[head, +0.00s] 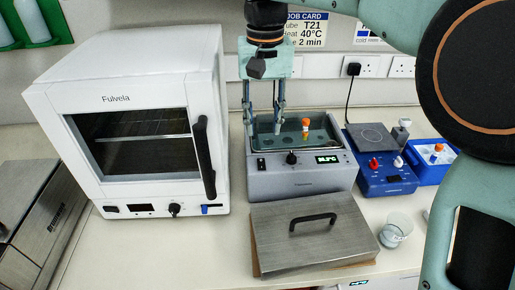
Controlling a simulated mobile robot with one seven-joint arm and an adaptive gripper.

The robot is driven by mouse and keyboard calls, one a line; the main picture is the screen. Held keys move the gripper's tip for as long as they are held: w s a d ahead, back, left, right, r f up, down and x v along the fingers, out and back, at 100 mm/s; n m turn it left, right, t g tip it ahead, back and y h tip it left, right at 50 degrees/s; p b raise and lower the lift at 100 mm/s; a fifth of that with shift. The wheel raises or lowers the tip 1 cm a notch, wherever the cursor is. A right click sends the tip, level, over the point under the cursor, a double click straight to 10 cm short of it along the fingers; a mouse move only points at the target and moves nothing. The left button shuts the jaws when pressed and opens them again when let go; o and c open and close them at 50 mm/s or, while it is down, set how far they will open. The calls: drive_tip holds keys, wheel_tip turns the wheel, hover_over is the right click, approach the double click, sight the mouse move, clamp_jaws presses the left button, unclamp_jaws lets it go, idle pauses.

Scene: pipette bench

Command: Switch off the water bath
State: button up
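The grey water bath (300,183) stands in the middle of the bench, uncovered. Its front panel has a small dark switch (261,164) at the left, a black knob (291,158) and a lit display (328,159) whose digits are too small to read surely. A tube with an orange cap (305,123) stands upright in the bath's rack. My gripper (264,106) points down over the left part of the bath, fingers apart with nothing seen between them. The tube is to the right of the fingers. The switch's position cannot be told.
A steel lid (315,230) with a black handle lies in front of the bath. A white oven (130,120) stands close on the left. A blue stirrer hotplate (380,178), a blue tube box (432,172) and a glass beaker (397,228) are on the right.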

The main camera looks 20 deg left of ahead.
sight(262, 167)
drive_tip(key=f, duration=1.1)
drive_tip(key=shift+s+b, duration=0.25)
drive_tip(key=shift+b, duration=0.15)
drive_tip(key=shift+r, duration=0.1)
clamp_jaws()
